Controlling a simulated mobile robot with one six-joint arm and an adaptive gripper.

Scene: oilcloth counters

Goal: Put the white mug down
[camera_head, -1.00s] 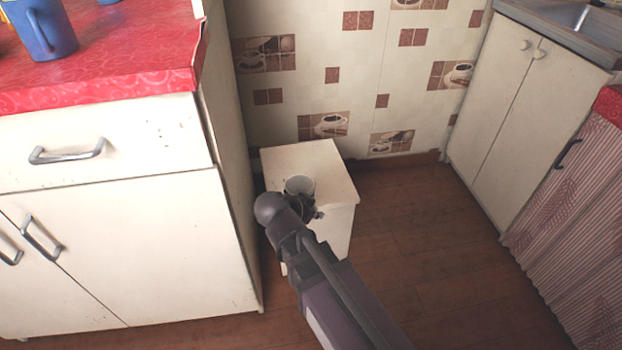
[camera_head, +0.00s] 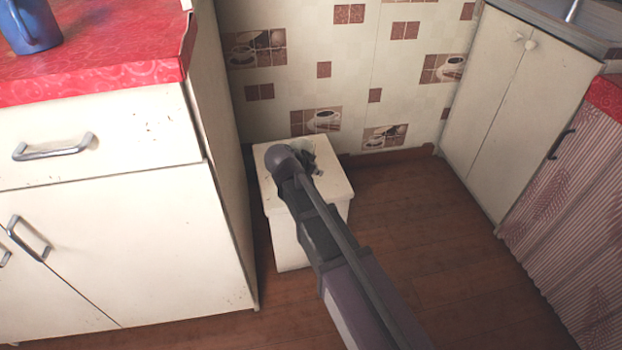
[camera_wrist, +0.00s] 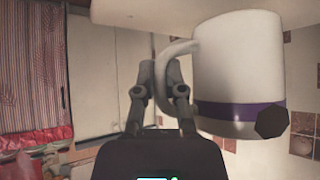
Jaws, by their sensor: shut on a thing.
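The white mug (camera_wrist: 235,65) has a purple band and fills the right half of the wrist view. Its handle is between the two fingers of my gripper (camera_wrist: 167,62), which is shut on it. In the head view my gripper (camera_head: 308,165) is over the top of the small cream stand (camera_head: 290,245), and my arm hides nearly all of the mug. The wrist view looks upside down, with the pale stand top (camera_wrist: 150,10) along its upper edge close to the mug's end. I cannot tell whether they touch.
A cream cabinet (camera_head: 110,240) with a red counter (camera_head: 100,70) and a blue mug (camera_head: 32,25) stands close at the left. The tiled wall (camera_head: 345,70) is behind the stand. Wooden floor (camera_head: 430,250) is free to the right, before another cabinet (camera_head: 510,110).

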